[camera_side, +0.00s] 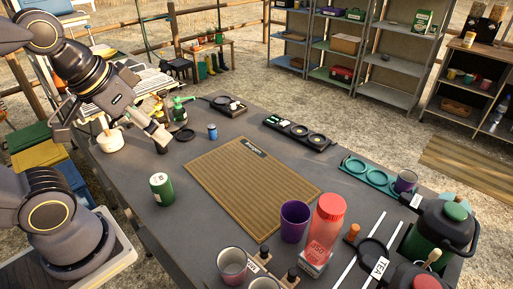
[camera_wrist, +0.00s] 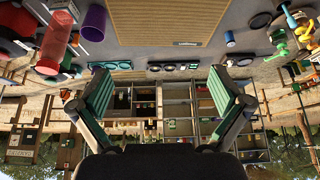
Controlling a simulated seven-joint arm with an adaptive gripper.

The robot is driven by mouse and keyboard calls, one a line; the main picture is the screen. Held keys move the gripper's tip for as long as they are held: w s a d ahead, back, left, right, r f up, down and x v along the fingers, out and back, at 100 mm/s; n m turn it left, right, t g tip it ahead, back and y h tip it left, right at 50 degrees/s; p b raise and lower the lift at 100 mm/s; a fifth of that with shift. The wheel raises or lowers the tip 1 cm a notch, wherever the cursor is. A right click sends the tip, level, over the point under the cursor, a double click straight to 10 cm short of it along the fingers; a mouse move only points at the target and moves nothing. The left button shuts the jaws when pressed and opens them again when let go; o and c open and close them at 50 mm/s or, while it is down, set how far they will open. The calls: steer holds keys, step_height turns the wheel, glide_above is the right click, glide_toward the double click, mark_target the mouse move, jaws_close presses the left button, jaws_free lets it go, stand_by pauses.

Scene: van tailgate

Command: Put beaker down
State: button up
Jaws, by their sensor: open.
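A plain purple beaker (camera_side: 294,221) stands upright on the grey table at the near right corner of the brown mat (camera_side: 250,179). In the wrist view, which is upside down, the beaker (camera_wrist: 93,24) shows at upper left beside the mat (camera_wrist: 160,18). Another purple cup (camera_side: 405,182) sits at the right end of a teal ring tray (camera_side: 368,176). My gripper (camera_side: 160,137) is at the far left of the table, well away from both. In the wrist view my gripper (camera_wrist: 160,95) has its green-padded fingers spread wide with nothing between them.
A red bottle (camera_side: 327,222) stands close right of the beaker. Two cups (camera_side: 232,262) are at the front edge, dark jugs (camera_side: 441,232) at right. A green can (camera_side: 161,188), blue can (camera_side: 212,131) and green sprayer (camera_side: 179,112) are near my gripper. The mat is bare.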

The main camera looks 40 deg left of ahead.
mark_target(308, 214)
steer(key=w+d+r+m+t+h, duration=0.1)
steer(key=w+r+m+t, duration=0.3)
steer(key=w, duration=0.6)
steer(key=w+d+r+m+t+h, duration=0.1)
steer(key=w+d+r+m+t, duration=0.15)
steer(key=w+t, duration=0.45)
steer(key=w+d+f+m+g+h, duration=0.1)
steer(key=w+d+f+m+h, duration=0.3)
steer(key=w+d+f+h, duration=0.25)
steer(key=s+d+f+n+g+h, duration=0.1)
steer(key=s+d+f+g, duration=0.25)
steer(key=f, duration=0.85)
steer(key=s+d+f+n+g+h, duration=0.1)
steer(key=s+d+f+g, duration=0.3)
steer(key=f, duration=0.7)
steer(key=w+d, duration=0.1)
steer(key=w+d+f+t, duration=0.2)
steer(key=w, duration=0.1)
steer(key=shift+d+f+m, duration=0.1)
steer(key=shift+d+m, duration=0.15)
